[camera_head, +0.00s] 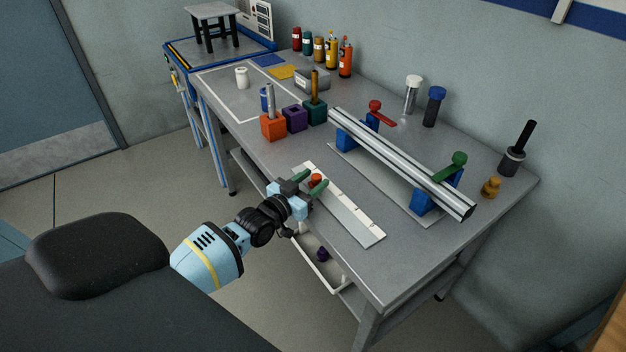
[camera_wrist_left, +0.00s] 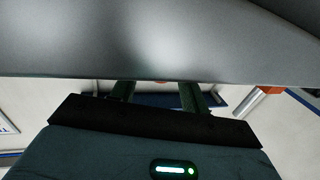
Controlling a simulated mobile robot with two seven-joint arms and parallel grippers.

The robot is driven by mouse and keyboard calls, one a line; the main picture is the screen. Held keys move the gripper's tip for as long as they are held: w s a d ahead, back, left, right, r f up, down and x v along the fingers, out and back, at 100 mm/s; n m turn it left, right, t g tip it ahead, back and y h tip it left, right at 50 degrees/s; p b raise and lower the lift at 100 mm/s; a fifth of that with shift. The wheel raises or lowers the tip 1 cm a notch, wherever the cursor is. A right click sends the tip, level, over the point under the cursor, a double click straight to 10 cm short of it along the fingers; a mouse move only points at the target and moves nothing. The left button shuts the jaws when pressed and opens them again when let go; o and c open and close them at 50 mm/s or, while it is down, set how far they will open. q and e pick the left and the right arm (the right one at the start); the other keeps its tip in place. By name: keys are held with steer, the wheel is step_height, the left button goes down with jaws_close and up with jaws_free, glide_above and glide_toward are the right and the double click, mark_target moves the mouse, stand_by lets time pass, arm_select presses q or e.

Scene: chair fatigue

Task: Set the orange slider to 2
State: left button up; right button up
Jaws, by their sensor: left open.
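The orange slider (camera_head: 316,179) is a round knob near the far left end of a long white scale strip (camera_head: 350,211) on the workbench. The marks on the strip are too small to read surely. My left gripper (camera_head: 311,181) is open at the knob, with one green finger on each side of it. I cannot tell whether a finger touches it. In the left wrist view, the gripper (camera_wrist_left: 157,94) shows two spread fingers, with a sliver of the orange knob (camera_wrist_left: 161,82) between them; a grey shape hides the rest. My right gripper is not in view.
Behind the strip stands a metal rail (camera_head: 400,160) on blue supports with red and green levers. Orange (camera_head: 272,126), purple (camera_head: 295,118) and teal blocks stand at the left, with bottles beyond. The workbench (camera_head: 385,268) is bare near the strip's right end.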

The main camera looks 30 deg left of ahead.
arm_select(q)
steer(key=s, duration=0.7)
steer(key=shift+a, duration=0.45)
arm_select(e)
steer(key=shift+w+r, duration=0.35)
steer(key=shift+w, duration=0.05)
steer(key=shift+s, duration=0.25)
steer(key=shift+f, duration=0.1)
